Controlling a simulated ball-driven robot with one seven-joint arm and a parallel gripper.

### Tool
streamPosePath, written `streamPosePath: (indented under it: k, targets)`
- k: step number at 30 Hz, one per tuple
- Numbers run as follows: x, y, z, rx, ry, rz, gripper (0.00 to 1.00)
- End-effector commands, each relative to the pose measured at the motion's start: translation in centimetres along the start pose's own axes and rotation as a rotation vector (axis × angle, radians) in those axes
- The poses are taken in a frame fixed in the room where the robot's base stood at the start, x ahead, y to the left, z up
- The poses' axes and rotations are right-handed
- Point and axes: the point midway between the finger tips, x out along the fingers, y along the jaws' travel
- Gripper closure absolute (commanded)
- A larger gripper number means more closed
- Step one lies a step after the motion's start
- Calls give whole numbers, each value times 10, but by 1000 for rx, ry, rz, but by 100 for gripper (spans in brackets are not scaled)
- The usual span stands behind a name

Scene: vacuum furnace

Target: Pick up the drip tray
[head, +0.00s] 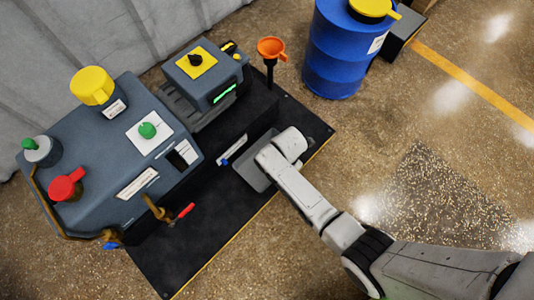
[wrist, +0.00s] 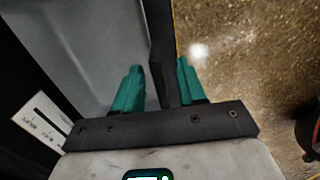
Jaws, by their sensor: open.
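The drip tray (head: 246,171) is a shallow grey pan on the black mat beside the machine in the head view. My arm's end covers its right part. My gripper (wrist: 160,78) has teal fingers, set apart, one on each side of this wall. The wall stands between them, nearer the right finger. I cannot tell whether either finger touches it. The fingertips are hidden in the head view.
The grey machine (head: 130,140) with knobs and a red-handled valve (head: 185,211) stands left of the tray. The speckled floor (head: 440,130) to the right is clear.

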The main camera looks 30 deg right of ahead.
Motion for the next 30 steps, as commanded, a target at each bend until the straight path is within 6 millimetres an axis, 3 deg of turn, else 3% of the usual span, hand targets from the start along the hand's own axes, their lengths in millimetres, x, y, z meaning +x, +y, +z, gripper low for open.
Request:
streamPosePath:
  k: [2,15,30]
  targets:
    - [-1,0,0,0,0,0,60]
    - [-1,0,0,0,0,0,100]
    - [-1,0,0,0,0,0,100]
